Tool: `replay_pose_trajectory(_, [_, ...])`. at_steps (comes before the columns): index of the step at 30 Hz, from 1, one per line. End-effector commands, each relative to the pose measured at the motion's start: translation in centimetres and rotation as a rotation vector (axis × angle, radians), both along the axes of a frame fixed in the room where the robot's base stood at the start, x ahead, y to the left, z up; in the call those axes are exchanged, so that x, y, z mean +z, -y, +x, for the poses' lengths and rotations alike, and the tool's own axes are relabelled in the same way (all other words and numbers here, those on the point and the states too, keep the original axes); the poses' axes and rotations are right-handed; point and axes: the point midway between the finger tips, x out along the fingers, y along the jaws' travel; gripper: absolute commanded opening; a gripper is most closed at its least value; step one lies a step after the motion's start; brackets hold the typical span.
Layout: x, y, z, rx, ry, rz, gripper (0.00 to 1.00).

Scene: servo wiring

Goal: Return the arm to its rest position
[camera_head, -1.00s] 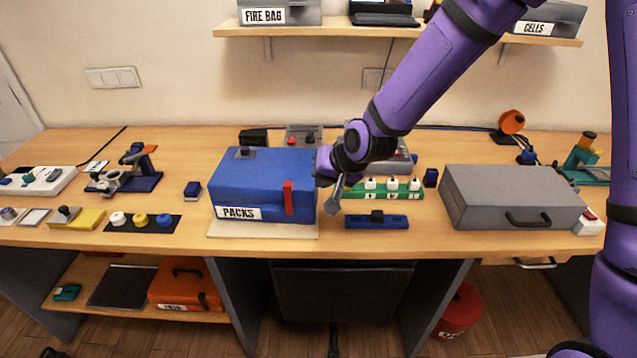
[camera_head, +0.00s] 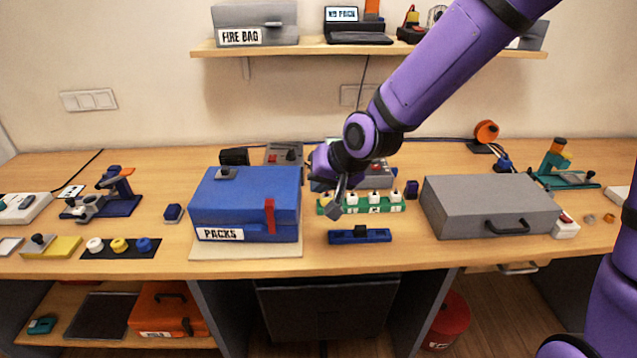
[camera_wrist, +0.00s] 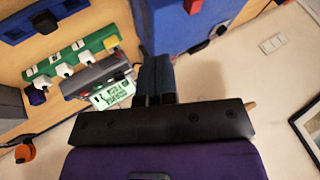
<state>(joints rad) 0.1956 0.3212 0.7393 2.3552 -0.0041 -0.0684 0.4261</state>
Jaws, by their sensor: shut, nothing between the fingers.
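My purple arm reaches in from the upper right in the head view. My gripper (camera_head: 336,204) hangs over the bench, just right of the blue PACKS box and in front of the green strip. Its fingers are shut with nothing between them. In the wrist view the dark, closed fingers (camera_wrist: 155,75) point up the picture, between the green strip and the blue box. The fingers look clear of both in that view.
The blue PACKS box (camera_head: 245,207) stands left of my gripper. A green strip with white blocks (camera_head: 373,203), a dark blue holder (camera_head: 360,236) and a grey case (camera_head: 490,206) are close to the right. A shelf (camera_head: 300,48) runs above, behind my arm.

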Motion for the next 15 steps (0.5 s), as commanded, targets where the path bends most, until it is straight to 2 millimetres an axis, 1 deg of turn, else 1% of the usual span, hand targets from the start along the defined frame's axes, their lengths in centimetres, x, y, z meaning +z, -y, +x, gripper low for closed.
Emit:
replay_pose_trajectory(5, [0.1,0.1,0.0,0.0,0.002,-0.005,0.0])
replay_pose_trajectory(8, [0.6,0.9,-0.2,0.0,0.009,-0.033,0.0])
replay_pose_trajectory(11, [1.7,2.5,-0.5,0.003,0.022,-0.091,0.0])
replay_pose_trajectory(15, [4.0,5.6,-1.4,-0.005,0.039,-0.191,0.0])
